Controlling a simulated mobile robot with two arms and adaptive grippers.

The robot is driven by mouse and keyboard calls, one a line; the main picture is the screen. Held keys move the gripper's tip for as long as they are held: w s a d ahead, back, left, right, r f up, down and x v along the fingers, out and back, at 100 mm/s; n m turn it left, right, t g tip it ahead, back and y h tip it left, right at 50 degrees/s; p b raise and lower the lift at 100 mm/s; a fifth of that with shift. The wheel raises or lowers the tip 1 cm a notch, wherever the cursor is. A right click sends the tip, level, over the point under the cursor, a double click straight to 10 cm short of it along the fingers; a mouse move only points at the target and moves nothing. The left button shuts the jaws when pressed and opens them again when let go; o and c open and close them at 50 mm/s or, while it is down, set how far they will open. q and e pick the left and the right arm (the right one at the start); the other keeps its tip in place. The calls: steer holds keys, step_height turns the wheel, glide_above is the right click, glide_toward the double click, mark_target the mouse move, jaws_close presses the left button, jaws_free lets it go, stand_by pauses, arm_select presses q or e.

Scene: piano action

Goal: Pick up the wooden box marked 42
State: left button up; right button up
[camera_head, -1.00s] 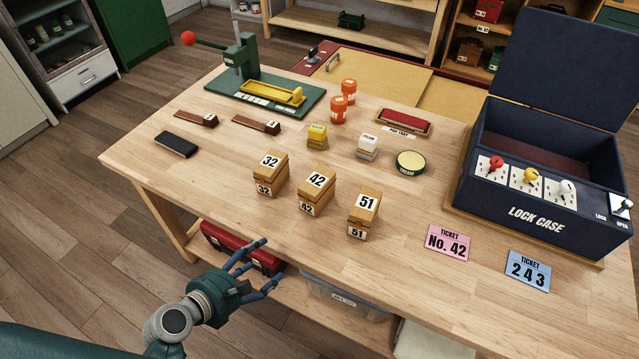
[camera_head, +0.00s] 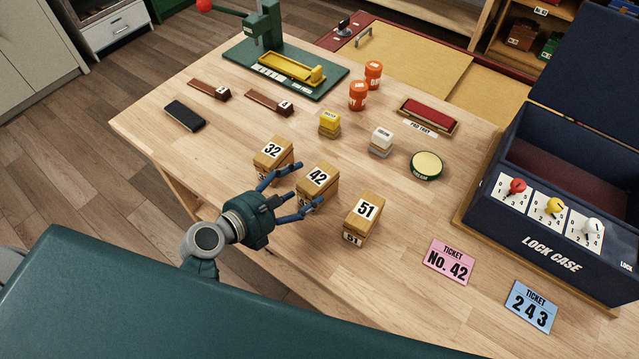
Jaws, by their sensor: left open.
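The wooden box marked 42 (camera_head: 318,178) stands on the table between the box marked 32 (camera_head: 272,152) and the box marked 51 (camera_head: 364,212). Its top label shows; its lower front is partly hidden by my gripper. My left gripper (camera_head: 292,195) is open and empty, with its blue fingers spread just in front of the boxes. One finger reaches towards the gap between 32 and 42, and the other passes in front of 42. I cannot tell whether the fingers touch either box. My right gripper is not in view.
A pink ticket reading No. 42 (camera_head: 449,261) and a blue ticket reading 243 (camera_head: 531,306) lie to the right. The lock case (camera_head: 548,243) stands open at the right. Behind the boxes are yellow and white stamps, a round green tin (camera_head: 426,166) and orange bottles.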

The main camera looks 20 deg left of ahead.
mark_target(314, 181)
arm_select(q)
steer(key=shift+w+d+f, duration=0.1)
steer(key=shift+w+d, duration=0.1)
steer(key=shift+w, duration=0.15)
steer(key=shift+w+d+f, duration=0.15)
steer(key=shift+w, duration=0.1)
steer(key=x, duration=0.4)
steer(key=shift+w+f+p, duration=0.2)
steer(key=shift+f+p, duration=0.1)
steer(key=shift+p, duration=0.1)
steer(key=shift+w+d+f, duration=0.1)
steer(key=shift+w+f, duration=0.05)
steer(key=c, duration=1.1)
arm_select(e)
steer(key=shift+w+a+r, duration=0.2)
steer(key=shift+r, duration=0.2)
